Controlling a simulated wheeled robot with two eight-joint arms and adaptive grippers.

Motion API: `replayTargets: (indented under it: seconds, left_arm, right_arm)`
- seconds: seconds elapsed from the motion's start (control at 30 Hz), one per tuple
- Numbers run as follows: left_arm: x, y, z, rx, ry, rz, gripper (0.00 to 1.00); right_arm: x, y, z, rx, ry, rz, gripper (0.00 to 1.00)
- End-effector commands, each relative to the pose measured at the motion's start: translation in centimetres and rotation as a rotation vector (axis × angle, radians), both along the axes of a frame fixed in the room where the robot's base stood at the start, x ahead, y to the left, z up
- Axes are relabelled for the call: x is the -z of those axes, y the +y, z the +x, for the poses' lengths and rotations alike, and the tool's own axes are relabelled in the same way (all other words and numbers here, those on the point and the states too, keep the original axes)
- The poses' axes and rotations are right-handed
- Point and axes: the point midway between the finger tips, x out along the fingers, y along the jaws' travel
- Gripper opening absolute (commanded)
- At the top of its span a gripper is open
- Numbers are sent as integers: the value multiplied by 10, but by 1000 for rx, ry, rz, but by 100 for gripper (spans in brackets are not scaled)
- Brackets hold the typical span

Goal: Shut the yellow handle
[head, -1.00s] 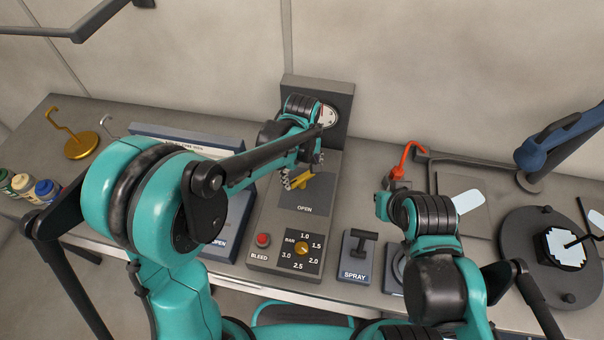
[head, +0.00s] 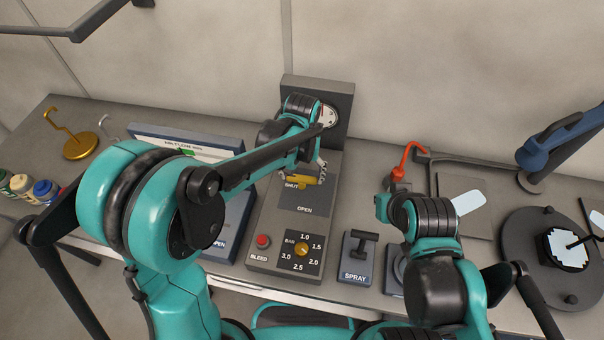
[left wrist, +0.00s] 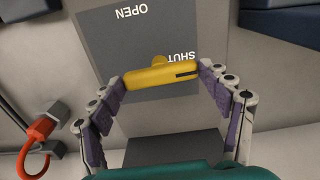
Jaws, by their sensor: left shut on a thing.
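The yellow handle (head: 304,180) is on the grey panel's dark plate (head: 312,201), below the gauge. It lies crosswise, close to the SHUT mark and away from the OPEN mark. It also shows in the left wrist view (left wrist: 162,75), lying across between my fingers. My left gripper (head: 306,178) is at the handle, with its fingers (left wrist: 168,80) at the handle's two ends, so it is shut on it. My right gripper (head: 384,204) is right of the panel, above the bench; its fingers are too small to judge.
A red BLEED button (head: 263,241) and a BAR dial (head: 301,249) are on the panel's front. A SPRAY lever (head: 359,247), a red hook (head: 405,158) and a round dark turntable (head: 522,229) stand to the right. A brass stand (head: 81,145) is at the left.

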Motion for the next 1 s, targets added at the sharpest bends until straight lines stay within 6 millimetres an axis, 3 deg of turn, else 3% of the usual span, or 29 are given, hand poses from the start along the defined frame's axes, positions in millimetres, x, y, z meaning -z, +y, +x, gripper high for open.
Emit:
replayTargets:
  seconds: [0.67, 0.7, 0.77, 1.0]
  left_arm:
    - [0, 0, 0, 64, 1, 0, 48]
    - [0, 0, 0, 64, 1, 0, 82]
    - [0, 0, 0, 63, 1, 0, 98]
    - [0, 0, 0, 62, 0, 0, 98]
  right_arm:
    - [0, 0, 0, 0, 0, 0, 0]
    - [0, 0, 0, 0, 0, 0, 0]
    - [0, 0, 0, 0, 0, 0, 0]
    - [0, 0, 0, 0, 0, 0, 0]
